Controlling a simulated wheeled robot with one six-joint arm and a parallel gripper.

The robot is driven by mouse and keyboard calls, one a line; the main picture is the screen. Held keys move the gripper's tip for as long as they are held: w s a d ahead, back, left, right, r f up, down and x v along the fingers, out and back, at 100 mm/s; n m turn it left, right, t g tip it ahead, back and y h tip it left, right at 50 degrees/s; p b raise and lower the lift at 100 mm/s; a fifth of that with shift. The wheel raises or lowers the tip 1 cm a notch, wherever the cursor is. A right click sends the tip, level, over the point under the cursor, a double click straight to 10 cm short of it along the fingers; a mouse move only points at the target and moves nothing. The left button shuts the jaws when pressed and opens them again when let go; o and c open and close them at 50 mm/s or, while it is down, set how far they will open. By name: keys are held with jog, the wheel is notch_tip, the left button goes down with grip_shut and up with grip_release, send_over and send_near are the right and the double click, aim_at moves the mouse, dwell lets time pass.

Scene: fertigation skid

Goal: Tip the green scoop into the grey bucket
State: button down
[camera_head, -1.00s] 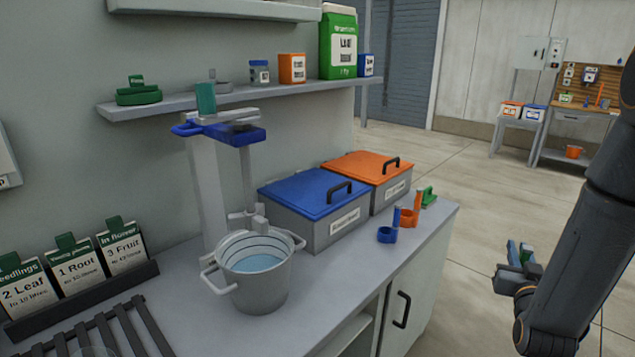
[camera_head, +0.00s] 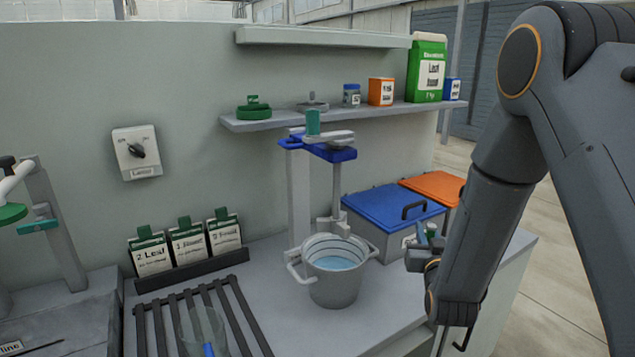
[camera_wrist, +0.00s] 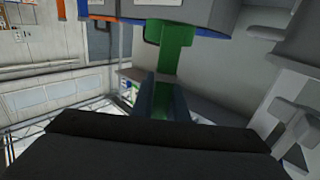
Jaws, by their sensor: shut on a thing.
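The grey bucket (camera_head: 340,292) stands upright on the bench, with light blue liquid inside. My gripper (camera_head: 428,240) is over the bench to the right of the bucket, apart from it. In the wrist view my gripper (camera_wrist: 162,98) is shut on the green scoop (camera_wrist: 170,45), which sticks out beyond the fingers. In the head view the scoop is too small and too covered by my gripper and arm to make out its tilt or contents.
A stand with a blue bracket (camera_head: 330,153) rises behind the bucket. A blue-lidded bin (camera_head: 390,208) and an orange-lidded bin (camera_head: 438,186) stand behind my gripper. A slatted rack (camera_head: 235,300), a clear cup (camera_head: 200,335) and seed packets (camera_head: 187,243) are left of the bucket.

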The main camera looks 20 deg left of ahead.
jog(key=s+a+r+g+y+p, duration=0.1)
jog(key=s+a+r, duration=0.3)
jog(key=a, duration=0.8)
jog(key=s+a+r+y+p, duration=0.3)
jog(key=a+r+y, duration=0.1)
jog(key=a, duration=0.8)
jog(key=shift+s+a+r+g, duration=0.15)
jog(key=shift+s+a+g, duration=0.05)
jog(key=shift+s+g, duration=0.2)
jog(key=shift+d, duration=0.1)
jog(key=shift+w+d+f+m+b, duration=0.3)
jog(key=shift+d+m+b, duration=0.35)
jog(key=shift+m+b, duration=0.5)
jog(key=shift+w+d+f+m+b, duration=0.1)
jog(key=shift+w+d+m+b, duration=0.45)
jog(key=shift+m, duration=0.9)
jog(key=shift+w+d+f+m+b, duration=0.2)
jog(key=shift+d+m+b, duration=0.55)
jog(key=shift+m+b, duration=0.45)
